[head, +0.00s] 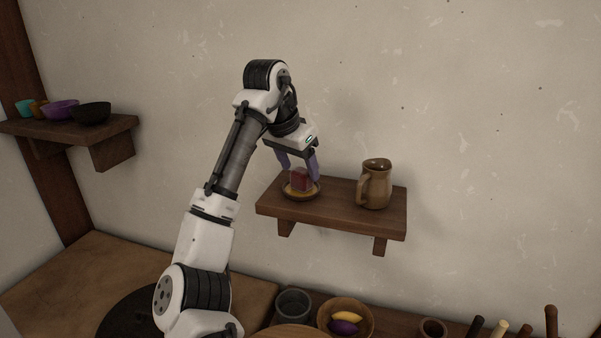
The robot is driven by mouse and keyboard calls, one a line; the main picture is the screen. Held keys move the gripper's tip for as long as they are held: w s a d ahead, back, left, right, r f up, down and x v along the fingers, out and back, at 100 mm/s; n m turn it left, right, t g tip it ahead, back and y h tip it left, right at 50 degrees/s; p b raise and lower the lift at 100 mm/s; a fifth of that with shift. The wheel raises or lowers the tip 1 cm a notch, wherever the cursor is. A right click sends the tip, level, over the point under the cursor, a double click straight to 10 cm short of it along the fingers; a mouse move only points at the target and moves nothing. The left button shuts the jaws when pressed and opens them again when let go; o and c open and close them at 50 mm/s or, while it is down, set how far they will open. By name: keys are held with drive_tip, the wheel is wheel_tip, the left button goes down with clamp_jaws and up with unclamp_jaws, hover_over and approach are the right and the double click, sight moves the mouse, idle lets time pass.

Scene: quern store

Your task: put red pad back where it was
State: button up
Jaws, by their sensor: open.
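The red pad (300,179) is a small dark red block. It stands upright on a shallow tan dish (302,194) at the left part of the wooden wall shelf (335,212). My gripper (300,174) points down over the dish, with its purple fingers open and apart. The fingertips are around or just above the pad; I cannot tell whether either finger touches it. Part of the pad's upper left side is close to the fingers.
A brown jug (375,184) stands on the same shelf to the right. A left shelf holds several bowls, including a black bowl (92,113). Below are a grey pot (293,304), a wooden bowl (368,308) with yellow and purple items, and several upright handles.

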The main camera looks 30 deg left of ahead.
drive_tip(key=v, duration=0.9)
drive_tip(key=shift+s+r+b, duration=0.15)
drive_tip(key=shift+r+b, duration=0.15)
